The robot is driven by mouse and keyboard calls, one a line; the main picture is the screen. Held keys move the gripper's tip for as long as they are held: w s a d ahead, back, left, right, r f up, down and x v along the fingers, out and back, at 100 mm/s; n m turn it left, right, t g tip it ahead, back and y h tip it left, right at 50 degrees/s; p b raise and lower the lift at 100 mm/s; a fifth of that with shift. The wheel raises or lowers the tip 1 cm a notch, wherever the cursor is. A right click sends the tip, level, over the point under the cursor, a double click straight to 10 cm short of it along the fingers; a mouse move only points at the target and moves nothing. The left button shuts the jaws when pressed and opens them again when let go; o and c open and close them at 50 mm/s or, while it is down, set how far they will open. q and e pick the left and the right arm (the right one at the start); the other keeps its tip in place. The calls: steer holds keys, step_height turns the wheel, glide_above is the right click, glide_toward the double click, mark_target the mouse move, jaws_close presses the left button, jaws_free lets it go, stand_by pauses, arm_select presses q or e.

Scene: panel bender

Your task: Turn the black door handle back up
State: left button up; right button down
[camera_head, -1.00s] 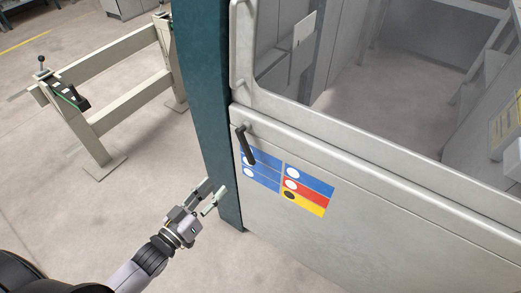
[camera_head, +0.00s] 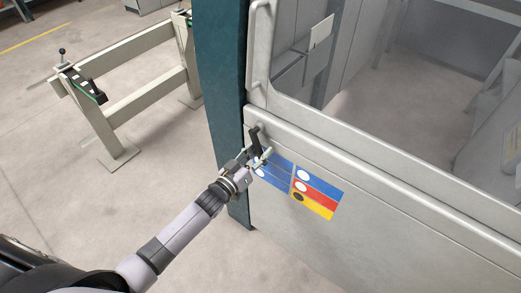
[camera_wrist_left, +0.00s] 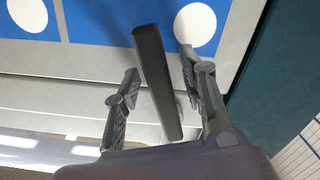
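The black door handle (camera_head: 255,141) is on the grey door (camera_head: 275,205), near its upper left corner. In the head view it hangs down from its pivot, slightly tilted, its lower part partly hidden by my gripper. My left gripper (camera_head: 261,158) is at the handle's lower part. In the left wrist view the handle (camera_wrist_left: 157,80) runs between the two spread fingers of the left gripper (camera_wrist_left: 157,78). I see a gap on each side, so the fingers are open around it and not closed on it. My right gripper is not in view.
A dark teal post (camera_head: 222,100) stands just left of the door. Blue, red and yellow labels (camera_head: 317,187) are on the door beside the handle. A beige metal barrier (camera_head: 125,100) stands on the floor at the left. The floor between is clear.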

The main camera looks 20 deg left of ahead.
arm_select(q)
steer(key=shift+w+d, duration=0.15)
steer(key=shift+w, duration=0.15)
steer(key=shift+c, duration=0.3)
jaws_close()
stand_by(0.5)
